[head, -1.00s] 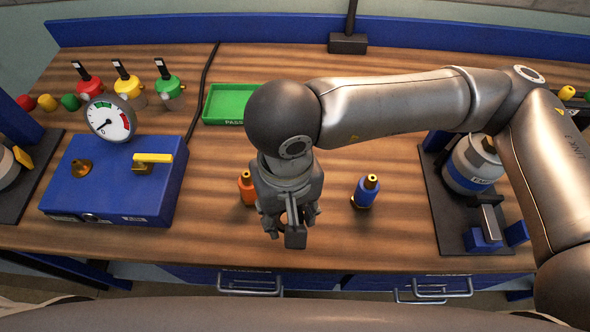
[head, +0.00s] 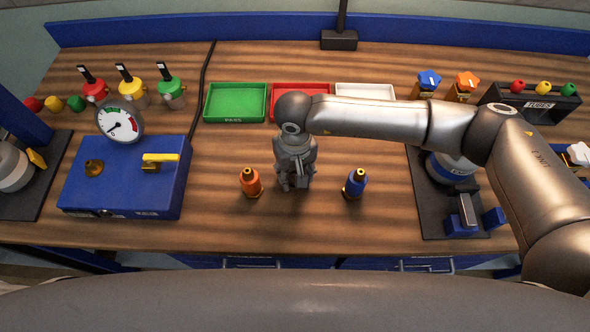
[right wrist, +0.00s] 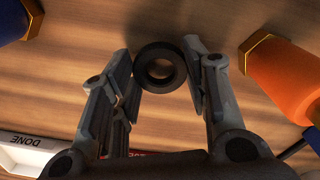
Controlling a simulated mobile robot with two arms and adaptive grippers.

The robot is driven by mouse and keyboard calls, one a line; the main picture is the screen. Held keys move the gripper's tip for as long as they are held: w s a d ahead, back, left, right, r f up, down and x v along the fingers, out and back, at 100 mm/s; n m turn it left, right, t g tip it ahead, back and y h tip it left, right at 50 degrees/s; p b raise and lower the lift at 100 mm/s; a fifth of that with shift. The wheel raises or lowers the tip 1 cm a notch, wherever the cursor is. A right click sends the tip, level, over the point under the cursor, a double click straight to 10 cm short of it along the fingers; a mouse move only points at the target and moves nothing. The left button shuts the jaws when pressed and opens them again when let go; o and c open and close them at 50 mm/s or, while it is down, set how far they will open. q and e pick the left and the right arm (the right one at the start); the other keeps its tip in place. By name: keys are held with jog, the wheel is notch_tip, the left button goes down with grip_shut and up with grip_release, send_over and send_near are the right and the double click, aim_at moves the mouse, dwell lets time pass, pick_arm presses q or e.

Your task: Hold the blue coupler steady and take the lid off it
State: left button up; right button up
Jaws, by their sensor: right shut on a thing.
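The blue coupler (head: 355,185) stands upright on the wooden bench with a yellowish collar and a dark top. Only an edge of its blue body (right wrist: 12,22) shows at the left of the right wrist view. My right gripper (head: 295,184) is over the bench, left of the blue coupler and apart from it. In the right wrist view the gripper (right wrist: 160,72) is shut on a dark ring-shaped piece (right wrist: 142,55) between its fingertips. I cannot tell whether this piece is the lid. My left gripper is not in view.
An orange coupler (head: 251,184) stands just left of my right gripper. Green (head: 236,119), red (head: 285,118) and white (head: 366,90) trays lie behind. A blue gauge box (head: 122,190) is at the left, a dark stand (head: 428,212) at the right. The bench front is clear.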

jog(key=shift+f, duration=0.45)
jog(key=shift+f+b, duration=0.2)
jog(key=shift+b, duration=0.1)
jog(key=o, duration=1.1)
jog(key=shift+o, duration=0.2)
jog(key=shift+r, duration=0.15)
